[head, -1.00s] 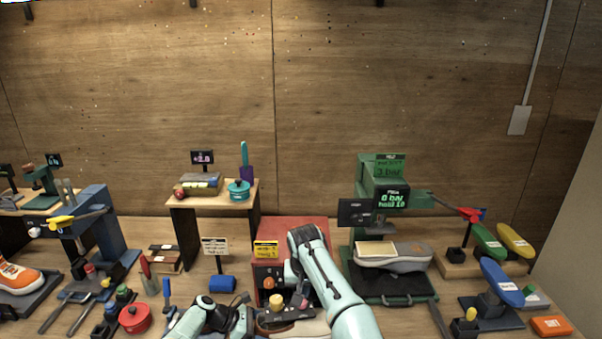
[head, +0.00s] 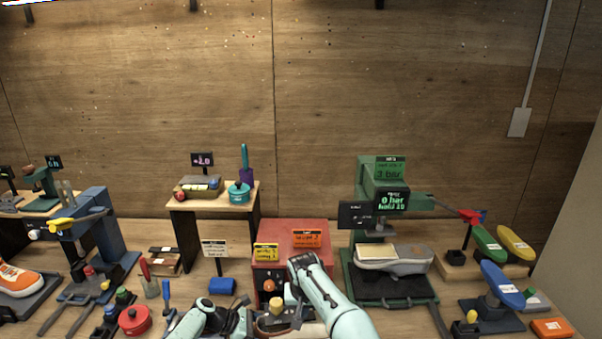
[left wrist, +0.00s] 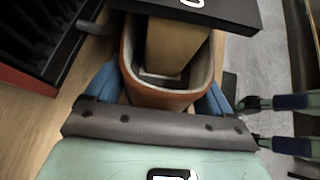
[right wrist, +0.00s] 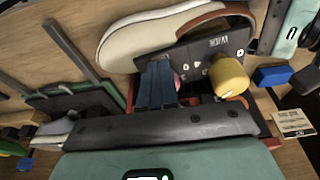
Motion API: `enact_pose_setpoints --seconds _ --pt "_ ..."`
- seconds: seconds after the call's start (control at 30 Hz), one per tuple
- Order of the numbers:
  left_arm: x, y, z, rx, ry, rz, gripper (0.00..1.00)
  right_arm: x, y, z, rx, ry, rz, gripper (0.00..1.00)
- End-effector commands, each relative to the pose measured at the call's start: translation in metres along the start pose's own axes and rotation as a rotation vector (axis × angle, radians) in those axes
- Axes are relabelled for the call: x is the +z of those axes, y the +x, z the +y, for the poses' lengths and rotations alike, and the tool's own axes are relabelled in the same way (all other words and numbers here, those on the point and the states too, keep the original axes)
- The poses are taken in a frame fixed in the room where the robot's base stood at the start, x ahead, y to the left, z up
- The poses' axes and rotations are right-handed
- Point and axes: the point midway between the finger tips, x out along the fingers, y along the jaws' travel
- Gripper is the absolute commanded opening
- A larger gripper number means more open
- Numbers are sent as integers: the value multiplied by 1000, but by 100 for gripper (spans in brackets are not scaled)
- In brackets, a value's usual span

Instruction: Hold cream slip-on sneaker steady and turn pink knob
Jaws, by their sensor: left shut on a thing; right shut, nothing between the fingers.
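The cream slip-on sneaker (right wrist: 165,32) lies across the top of the right wrist view, beside a black panel (right wrist: 200,58). Its brown-lined heel opening (left wrist: 168,97) fills the middle of the left wrist view, around a tan block-like insert. My left gripper (left wrist: 160,88) is shut on the heel, with a blue finger on each side. The pink knob (right wrist: 178,81) shows only as a sliver beside the blue fingers of my right gripper (right wrist: 157,72). My right gripper is shut and empty at the panel; whether it touches the knob is unclear.
A yellow knob (right wrist: 229,77) stands beside the pink one on the panel. The red box (head: 290,228) is behind my right arm. The green press (head: 370,185) with a grey shoe (head: 405,262) stands to the right. A red pot (head: 135,320) and tools crowd the left.

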Motion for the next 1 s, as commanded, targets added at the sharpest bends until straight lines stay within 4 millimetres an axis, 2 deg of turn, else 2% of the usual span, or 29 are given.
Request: enact_pose_setpoints --seconds 1.0 --pt "1 1 -1 -6 6 -2 41 -2 0 -10 -4 -2 4 0"
